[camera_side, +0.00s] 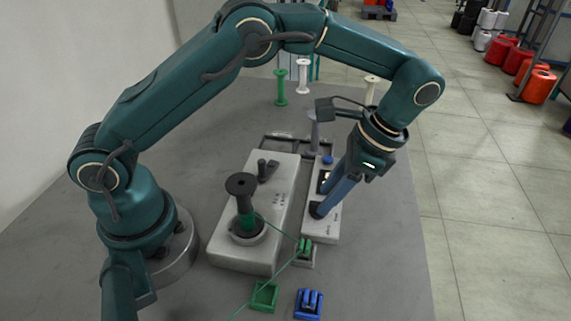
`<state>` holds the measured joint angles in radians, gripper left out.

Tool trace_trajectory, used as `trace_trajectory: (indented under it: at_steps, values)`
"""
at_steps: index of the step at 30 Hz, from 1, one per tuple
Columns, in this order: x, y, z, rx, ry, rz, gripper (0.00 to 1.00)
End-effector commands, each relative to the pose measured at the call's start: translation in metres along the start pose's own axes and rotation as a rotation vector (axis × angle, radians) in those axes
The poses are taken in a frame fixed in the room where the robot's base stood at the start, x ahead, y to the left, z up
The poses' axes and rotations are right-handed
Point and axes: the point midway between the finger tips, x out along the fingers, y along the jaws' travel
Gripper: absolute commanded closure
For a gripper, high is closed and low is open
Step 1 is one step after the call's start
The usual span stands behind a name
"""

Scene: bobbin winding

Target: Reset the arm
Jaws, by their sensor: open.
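My gripper (320,195) is open and empty, pointing down over the narrow white control box (321,229) right of the winder. Its two fingers are apart, and whether they touch the box is hard to tell. My arm arches over the table from the left. A dark bobbin (241,187) with green thread stands upright on the white winder (262,257). A green thread runs from it to a small green guide (305,246), and a green line also runs down to the front edge.
A green holder (264,295) and a blue block (309,303) sit at the front. A green spool (281,88), a white spool (303,77) and a cream spool (371,92) stand at the back. The table (385,260) is bare at the right.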

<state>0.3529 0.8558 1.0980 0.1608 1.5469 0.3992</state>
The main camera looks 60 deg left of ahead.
Motion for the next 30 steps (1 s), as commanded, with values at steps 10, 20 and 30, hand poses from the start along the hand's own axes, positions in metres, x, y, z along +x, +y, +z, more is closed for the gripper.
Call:
trace_trajectory:
  at_steps: [10, 20, 30]
  values:
    - [0.026, 0.0, 0.0, 0.035, -0.001, -0.016, 0.55]
    - [0.026, 0.0, 0.0, 0.068, -0.001, -0.028, 0.55]
    - [0.015, -0.001, -0.001, -0.002, 0.003, -0.001, 0.55]
